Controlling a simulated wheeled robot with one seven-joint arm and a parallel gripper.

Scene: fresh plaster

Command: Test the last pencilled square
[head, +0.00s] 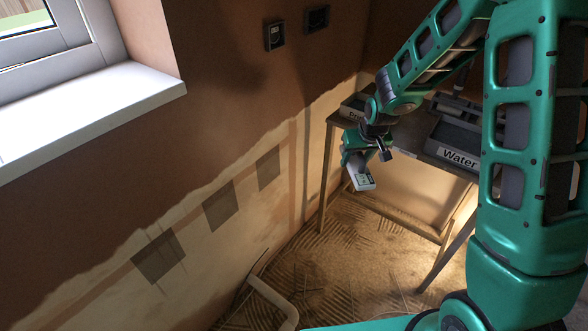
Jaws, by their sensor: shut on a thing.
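Three darker squares show in a row on the pale lower band of the wall: a near-left square (158,257), a middle square (220,206) and a far-right square (268,168). Thin lines run past the near-left square. I cannot tell which is the last one. My gripper (358,163) is shut on a small white hand-held device (361,181) with a dark-marked face. It holds the device in the air, to the right of the far-right square and in front of the table. The device is apart from the wall. Its tip is too small to make out.
A wooden-legged table (325,180) carries a tray labelled "Water" (458,157) and another with a partly hidden label (352,113). A window sill (90,115) juts out at left. Two wall boxes (275,36) sit above. A pale pipe (270,292) rises from the rough floor.

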